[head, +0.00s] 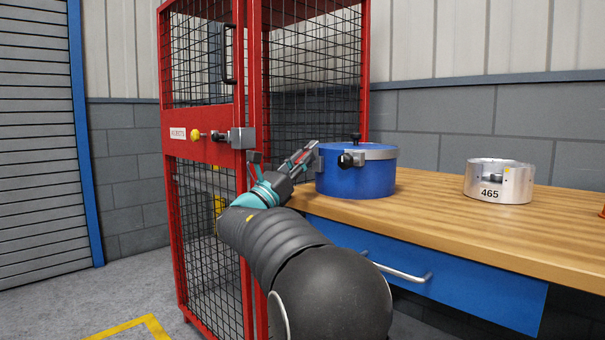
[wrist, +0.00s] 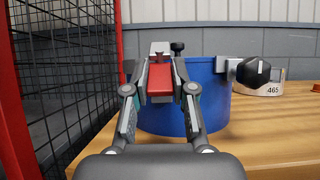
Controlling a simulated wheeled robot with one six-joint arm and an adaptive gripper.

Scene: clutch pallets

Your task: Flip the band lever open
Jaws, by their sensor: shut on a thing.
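The band lever (wrist: 160,78) has a red grip and sits in front of a grey bracket at the drum's rim. My gripper (wrist: 160,88) is shut on the red lever, one finger on each side. In the head view my gripper (head: 302,158) reaches the drum's left side, and the fingers partly hide the lever.
A silver ring marked 465 (head: 498,186) stands on the bench (head: 430,218) to the right. A red mesh cage (head: 203,150) with a latch stands close on the left of my arm. A blue drawer (head: 460,285) with a handle is below the bench top.

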